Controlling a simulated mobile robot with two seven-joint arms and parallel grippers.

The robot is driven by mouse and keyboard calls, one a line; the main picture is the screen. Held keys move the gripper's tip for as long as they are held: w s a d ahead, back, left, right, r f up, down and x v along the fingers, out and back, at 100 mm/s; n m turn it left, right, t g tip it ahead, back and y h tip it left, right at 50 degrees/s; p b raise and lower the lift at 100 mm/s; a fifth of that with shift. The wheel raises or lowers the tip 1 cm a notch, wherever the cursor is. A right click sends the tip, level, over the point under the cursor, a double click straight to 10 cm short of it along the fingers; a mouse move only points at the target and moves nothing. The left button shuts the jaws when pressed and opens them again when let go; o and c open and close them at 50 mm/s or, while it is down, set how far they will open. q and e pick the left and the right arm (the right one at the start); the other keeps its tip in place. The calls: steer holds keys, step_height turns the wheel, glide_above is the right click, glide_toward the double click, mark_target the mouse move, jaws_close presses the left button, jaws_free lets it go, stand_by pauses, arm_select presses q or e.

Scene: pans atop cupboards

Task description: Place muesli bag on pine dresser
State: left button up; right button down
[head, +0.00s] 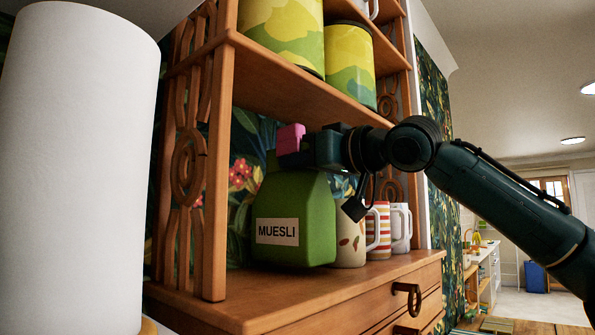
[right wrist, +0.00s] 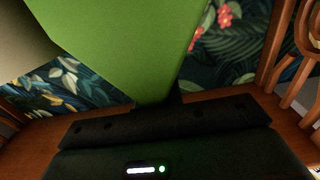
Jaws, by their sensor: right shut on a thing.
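The green muesli bag (head: 293,211), with a white MUESLI label, is upright inside the open lower bay of the pine dresser (head: 262,302). Its base is at or just above the board; I cannot tell if it touches. My right gripper (head: 289,143) reaches in from the right and is shut on the bag's top. In the right wrist view the green bag (right wrist: 130,40) fills the upper middle, beyond the dark gripper body. My left gripper is not in view.
A speckled mug (head: 349,247), a striped mug (head: 379,230) and a white mug (head: 402,230) stand right of the bag. The shelf above (head: 300,88) holds yellow-green tins (head: 350,62). A carved side panel (head: 190,160) and large white cylinder (head: 75,170) are on the left.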

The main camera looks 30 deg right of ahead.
steer(key=shift+f, duration=0.5)
steer(key=shift+f, duration=0.15)
steer(key=c, duration=1.5)
jaws_free()
steer(key=shift+c, duration=0.2)
steer(key=shift+s, duration=0.2)
steer(key=b+v, duration=0.1)
steer(key=v, duration=1)
steer(key=shift+s+d, duration=0.15)
steer(key=shift+s, duration=0.15)
